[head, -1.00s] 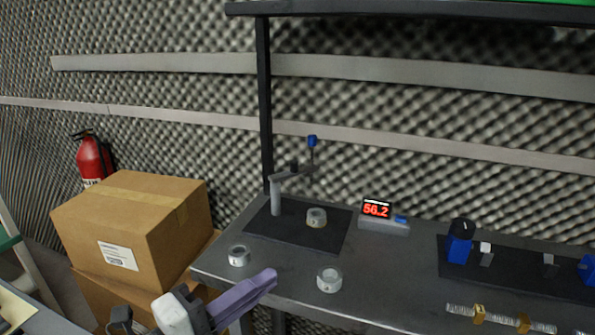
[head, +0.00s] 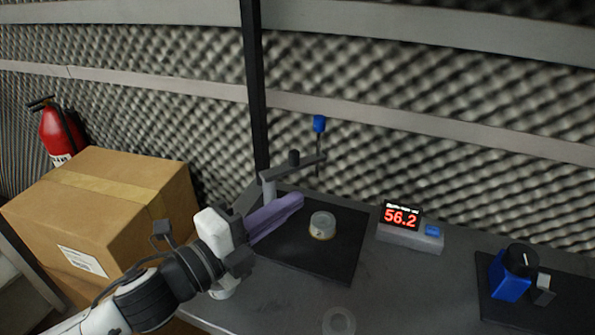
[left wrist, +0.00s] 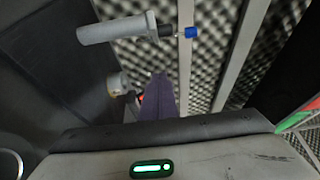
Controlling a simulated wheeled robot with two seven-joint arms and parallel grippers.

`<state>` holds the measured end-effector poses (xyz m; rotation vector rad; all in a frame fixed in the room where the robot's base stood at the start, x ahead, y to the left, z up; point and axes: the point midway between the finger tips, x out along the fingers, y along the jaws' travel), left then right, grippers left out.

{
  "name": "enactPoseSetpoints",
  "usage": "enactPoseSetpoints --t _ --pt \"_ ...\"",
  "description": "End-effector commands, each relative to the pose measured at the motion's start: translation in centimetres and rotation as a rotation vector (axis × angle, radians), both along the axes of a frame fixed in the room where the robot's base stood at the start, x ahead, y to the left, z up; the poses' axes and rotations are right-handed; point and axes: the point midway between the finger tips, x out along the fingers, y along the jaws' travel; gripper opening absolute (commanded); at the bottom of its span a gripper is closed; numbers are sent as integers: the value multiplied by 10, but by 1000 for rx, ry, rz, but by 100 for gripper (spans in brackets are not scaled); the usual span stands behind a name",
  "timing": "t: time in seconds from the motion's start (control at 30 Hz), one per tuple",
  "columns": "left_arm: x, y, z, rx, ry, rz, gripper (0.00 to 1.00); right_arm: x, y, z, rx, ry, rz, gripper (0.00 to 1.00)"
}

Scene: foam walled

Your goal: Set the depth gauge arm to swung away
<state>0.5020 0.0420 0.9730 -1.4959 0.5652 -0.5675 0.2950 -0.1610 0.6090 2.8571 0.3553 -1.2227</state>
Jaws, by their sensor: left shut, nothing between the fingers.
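The depth gauge arm (head: 300,165) is a grey bar on an upright post (head: 268,188) at the back left of a black mat (head: 345,262). A thin probe with a blue cap (head: 319,124) stands at the bar's right end. A metal ring (head: 322,226) sits on the mat, in front of the probe in the picture. My left gripper (head: 298,199), with purple fingers, is shut and empty, low in front of the post. In the left wrist view, the post (left wrist: 115,28) and blue cap (left wrist: 190,32) lie beyond the fingers (left wrist: 160,90). Contact cannot be told.
A display (head: 402,217) reading 56.2 stands right of the mat. Another ring (head: 339,321) lies at the table's front. A blue block with a black knob (head: 511,275) is on the right. A cardboard box (head: 105,210) stands left, and a black upright (head: 253,90) rises behind the post.

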Motion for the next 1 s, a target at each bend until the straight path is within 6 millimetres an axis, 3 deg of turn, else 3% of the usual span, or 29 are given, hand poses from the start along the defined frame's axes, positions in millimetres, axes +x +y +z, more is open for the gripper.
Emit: enactPoseSetpoints --t 0.27,0.33,0.53,1.0 --pt "45 -39 2 1 -2 0 0 2 0 7 4 -9 -3 0" --pt "55 -27 1 6 -1 4 0 2 0 9 4 -10 -3 0" --pt "71 -16 0 2 -1 1 0 7 -1 12 4 -18 -4 0" --pt "74 -15 0 -1 1 8 0 6 -3 10 0 -15 -5 0"
